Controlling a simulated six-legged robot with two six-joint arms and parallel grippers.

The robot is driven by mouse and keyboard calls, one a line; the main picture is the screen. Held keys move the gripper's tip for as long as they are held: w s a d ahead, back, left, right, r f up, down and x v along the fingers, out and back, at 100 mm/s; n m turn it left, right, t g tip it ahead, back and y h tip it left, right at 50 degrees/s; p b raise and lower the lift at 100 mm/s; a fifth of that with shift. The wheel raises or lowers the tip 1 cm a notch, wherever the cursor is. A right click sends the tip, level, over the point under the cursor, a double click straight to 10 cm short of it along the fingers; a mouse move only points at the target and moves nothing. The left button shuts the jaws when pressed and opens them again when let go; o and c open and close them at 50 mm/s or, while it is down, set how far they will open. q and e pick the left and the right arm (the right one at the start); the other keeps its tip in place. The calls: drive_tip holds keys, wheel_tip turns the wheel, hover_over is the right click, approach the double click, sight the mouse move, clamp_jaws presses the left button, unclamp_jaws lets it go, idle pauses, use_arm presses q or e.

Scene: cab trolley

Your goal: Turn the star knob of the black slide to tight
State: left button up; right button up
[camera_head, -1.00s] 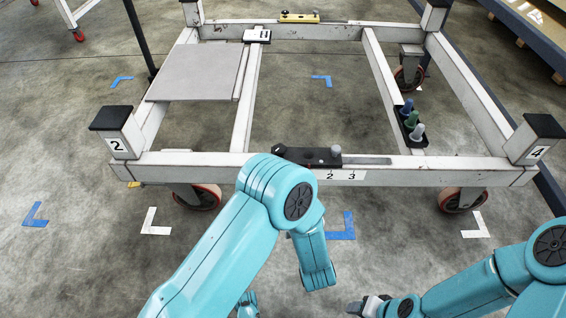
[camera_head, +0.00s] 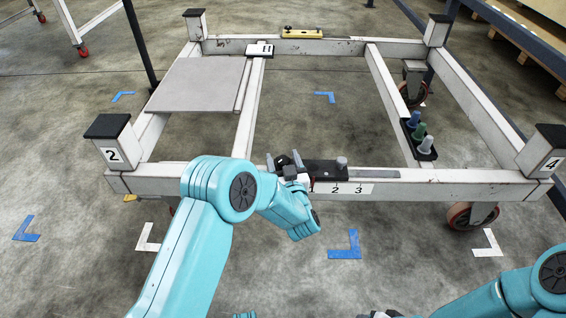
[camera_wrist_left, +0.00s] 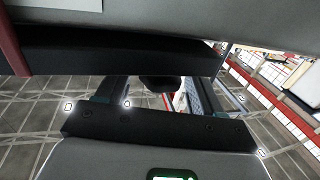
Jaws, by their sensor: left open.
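The black slide (camera_head: 322,171) lies on the front beam of the trolley, above a scale whose 2 and 3 show. A grey round post stands on its right part. The dark star knob (camera_head: 282,161) is at the slide's left end, partly hidden by my left gripper (camera_head: 284,162). That gripper is open, with its fingertips around or beside the knob; contact cannot be told. In the left wrist view a dark knob-like piece (camera_wrist_left: 160,84) shows between the two fingers (camera_wrist_left: 150,91), below a black bar. My right gripper (camera_head: 383,314) barely shows at the bottom edge.
The white trolley frame has corner posts marked 2 (camera_head: 113,156) and 4 (camera_head: 552,164). A grey panel (camera_head: 196,84) lies at its left. A black holder with coloured pegs (camera_head: 419,133) is on the right crossbar. Floor in front is clear, with blue and white corner marks.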

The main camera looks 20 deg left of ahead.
use_arm(q)
drive_tip(key=c, duration=1)
drive_tip(key=shift+o, duration=0.2)
drive_tip(key=shift+a+m+h, duration=0.1)
drive_tip(key=shift+m+h, duration=0.2)
drive_tip(key=shift+h, duration=0.1)
drive_tip(key=m+t+h, duration=0.1)
drive_tip(key=h, duration=0.1)
drive_tip(key=m+t+h, duration=0.1)
drive_tip(key=m+h, duration=0.1)
drive_tip(key=h, duration=0.1)
drive_tip(key=shift+a+m, duration=0.15)
drive_tip(key=shift+m, duration=0.15)
drive_tip(key=m+h, duration=0.2)
drive_tip(key=h, duration=0.1)
drive_tip(key=m+h, duration=0.2)
drive_tip(key=h, duration=0.2)
drive_tip(key=shift+a+h, duration=0.1)
drive_tip(key=shift+h, duration=0.2)
drive_tip(key=m+g+h, duration=0.1)
drive_tip(key=m+h, duration=0.1)
drive_tip(key=h, duration=0.1)
drive_tip(key=m+g+h, duration=0.2)
drive_tip(key=m+h, duration=0.1)
drive_tip(key=shift+w+r, duration=0.1)
drive_tip(key=shift+m+g+h, duration=1.8)
drive_tip(key=shift+g+h, duration=0.2)
drive_tip(key=shift+h, duration=0.1)
drive_tip(key=shift+g, duration=0.3)
